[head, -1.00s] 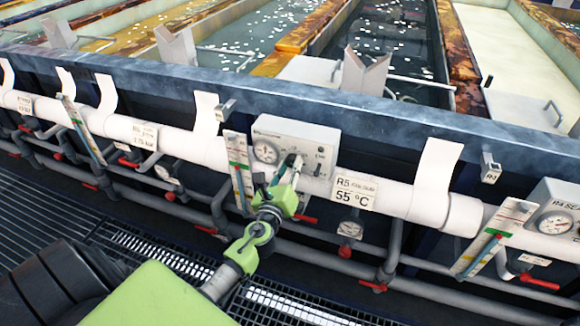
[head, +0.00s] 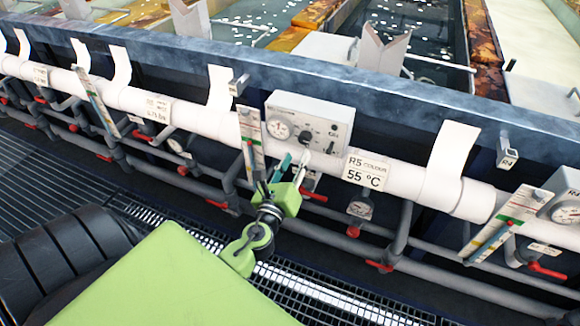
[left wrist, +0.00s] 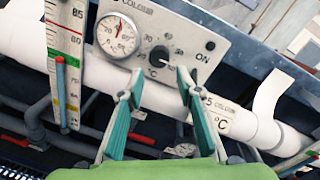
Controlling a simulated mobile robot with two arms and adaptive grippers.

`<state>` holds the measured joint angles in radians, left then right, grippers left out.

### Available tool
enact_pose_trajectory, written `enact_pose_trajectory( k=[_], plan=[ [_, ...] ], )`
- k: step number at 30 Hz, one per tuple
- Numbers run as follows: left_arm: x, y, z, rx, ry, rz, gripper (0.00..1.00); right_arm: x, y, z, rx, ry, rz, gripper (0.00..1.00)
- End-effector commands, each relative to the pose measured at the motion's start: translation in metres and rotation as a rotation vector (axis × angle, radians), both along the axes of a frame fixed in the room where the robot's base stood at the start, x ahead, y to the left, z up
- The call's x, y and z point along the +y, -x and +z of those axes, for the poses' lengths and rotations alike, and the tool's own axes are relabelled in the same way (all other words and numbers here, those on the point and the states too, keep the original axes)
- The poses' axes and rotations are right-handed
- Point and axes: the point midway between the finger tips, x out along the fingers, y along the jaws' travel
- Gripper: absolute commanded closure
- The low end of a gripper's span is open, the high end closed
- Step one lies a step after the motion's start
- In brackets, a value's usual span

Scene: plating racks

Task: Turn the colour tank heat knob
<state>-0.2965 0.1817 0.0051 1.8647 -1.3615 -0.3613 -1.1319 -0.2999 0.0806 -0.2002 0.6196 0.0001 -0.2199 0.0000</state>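The colour tank heat control box (head: 315,122) is a pale panel on the white pipe, with a round gauge and the black heat knob (head: 304,137). In the left wrist view the knob (left wrist: 160,56) has a white pointer mark and sits on the panel (left wrist: 185,30) marked "COLOUR", with the gauge to its left. My left gripper (head: 291,163) is just below and in front of the box, its fingers pointing up at the knob. In the left wrist view its two green fingers (left wrist: 159,80) are spread apart with nothing between them, the knob beyond their tips. My right gripper is not in view.
A sign reading "R5 COLOUR 55 °C" (head: 366,171) hangs right of the box. A thermometer strip (head: 251,146) stands to its left. Grey pipes with red valve handles (head: 314,194) run below. The blue tank edge (head: 400,107) lies behind.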

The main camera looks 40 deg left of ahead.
Motion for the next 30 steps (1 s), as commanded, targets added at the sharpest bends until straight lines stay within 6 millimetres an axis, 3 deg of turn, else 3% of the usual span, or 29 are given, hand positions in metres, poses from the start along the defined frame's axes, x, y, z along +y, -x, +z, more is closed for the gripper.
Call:
enact_pose_trajectory(
  k=[3,9,30],
  plan=[
    [-0.007,0.022,0.0,0.002,0.002,0.001,0.68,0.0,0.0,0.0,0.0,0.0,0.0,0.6],
    [-0.013,0.042,0.0,0.002,0.001,0.001,0.68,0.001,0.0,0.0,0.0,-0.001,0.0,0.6],
    [-0.015,0.046,-0.003,0.005,0.011,0.001,0.68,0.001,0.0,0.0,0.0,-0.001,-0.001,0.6]
  ],
)
